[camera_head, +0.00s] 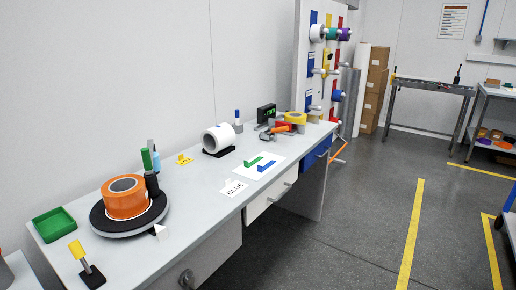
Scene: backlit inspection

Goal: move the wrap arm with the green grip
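A green grip (146,160) stands upright just behind an orange roll (127,204), close beside a blue and light-coloured upright piece (154,156). A black post (153,187) is below them. The wrap arm that the green grip belongs to is hard to make out at this size. The orange roll sits on a round dark turntable (107,228) on the grey bench (205,218). A yellow grip (76,248) on a short rod with a black base stands at the near left. Neither of my grippers is in view.
A green tray (54,224) lies at the bench's left end. A white roll (218,138), a white sheet with green and blue pieces (258,166), a "BLUE" card (233,188) and an orange-handled tool (283,128) lie farther along. The floor (360,215) right of the bench is clear.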

